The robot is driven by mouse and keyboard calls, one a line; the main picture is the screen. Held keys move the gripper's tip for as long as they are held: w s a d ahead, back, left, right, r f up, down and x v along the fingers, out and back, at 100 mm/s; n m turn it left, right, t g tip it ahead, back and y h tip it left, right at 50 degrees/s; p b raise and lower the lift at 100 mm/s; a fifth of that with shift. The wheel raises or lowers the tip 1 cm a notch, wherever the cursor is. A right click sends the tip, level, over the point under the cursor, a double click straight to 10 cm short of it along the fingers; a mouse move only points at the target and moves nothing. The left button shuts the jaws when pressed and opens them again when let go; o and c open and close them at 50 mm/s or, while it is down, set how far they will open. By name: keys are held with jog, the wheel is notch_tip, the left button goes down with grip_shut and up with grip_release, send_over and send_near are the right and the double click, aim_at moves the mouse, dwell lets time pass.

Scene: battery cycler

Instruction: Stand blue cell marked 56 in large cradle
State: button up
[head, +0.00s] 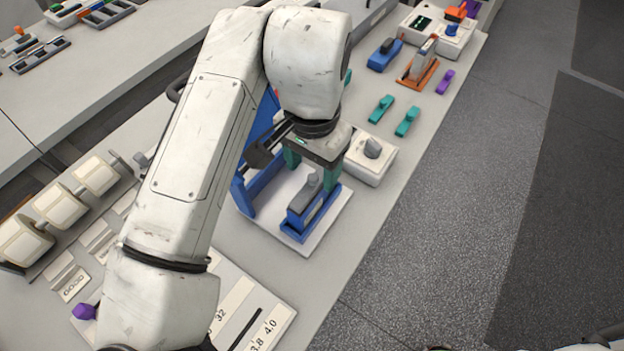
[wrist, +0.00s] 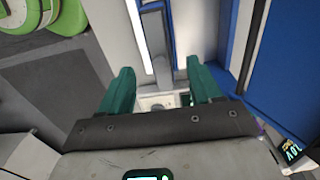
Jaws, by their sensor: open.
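My gripper (head: 313,172) points down with its two green fingers apart, above a white plate (head: 290,238). A blue body with a dark grey top and grey knob (head: 313,205) stands on the plate, just below and between the fingers. I cannot tell the cell from its cradle there, and no number 56 is readable. In the wrist view, the open fingers (wrist: 160,88) flank a grey knob or post, with a blue-edged grey body (wrist: 156,35) beyond. The fingers show a gap to either side of it.
A tall blue upright (head: 258,150) stands left of the gripper. A white box with a grey knob (head: 372,150) sits close right. Farther back are teal pieces (head: 381,108), a blue block (head: 385,56) and an orange holder (head: 419,74). The bench's right strip is clear.

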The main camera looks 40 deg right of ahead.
jog(key=shift+r, duration=1.95)
